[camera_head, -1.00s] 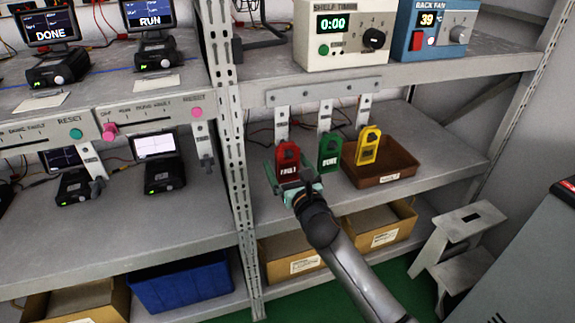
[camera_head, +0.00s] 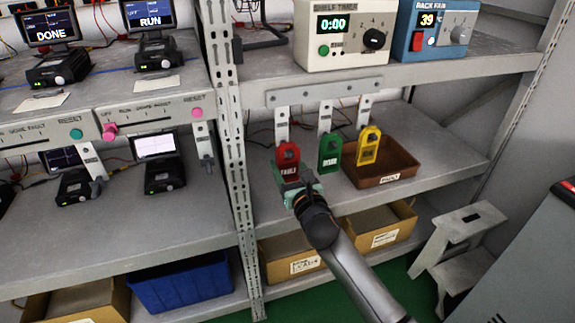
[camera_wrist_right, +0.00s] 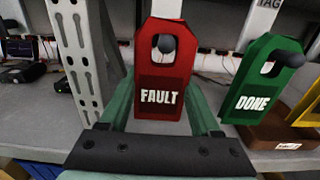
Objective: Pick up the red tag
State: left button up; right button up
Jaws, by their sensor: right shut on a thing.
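The red tag (camera_head: 288,160), lettered FAULT, is upright at the left end of a row of tags on the rack's hanging bar. In the right wrist view the red tag (camera_wrist_right: 165,70) stands between the fingers, and a dark peg end shows in its hole. My right gripper (camera_head: 290,184) is shut on the lower part of the red tag; its green fingers (camera_wrist_right: 160,110) lie on either side of the tag. My left gripper is not in view.
A green DONE tag (camera_head: 330,152) hangs close to the right of the red one, then a yellow tag (camera_head: 368,146). A rack post (camera_head: 232,150) stands close on the left.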

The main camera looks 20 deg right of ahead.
jog(key=shift+r+p, duration=0.3)
jog(key=shift+r, duration=0.4)
jog(key=shift+s, duration=0.25)
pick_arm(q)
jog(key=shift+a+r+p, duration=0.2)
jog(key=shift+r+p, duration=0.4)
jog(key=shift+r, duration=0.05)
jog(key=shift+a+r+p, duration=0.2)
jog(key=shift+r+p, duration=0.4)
pick_arm(e)
jog(key=s+r, duration=0.1)
jog(key=s, duration=1.6)
jog(key=shift+s+d, duration=0.25)
jog(key=shift+d, duration=0.1)
jog(key=shift+s, duration=0.1)
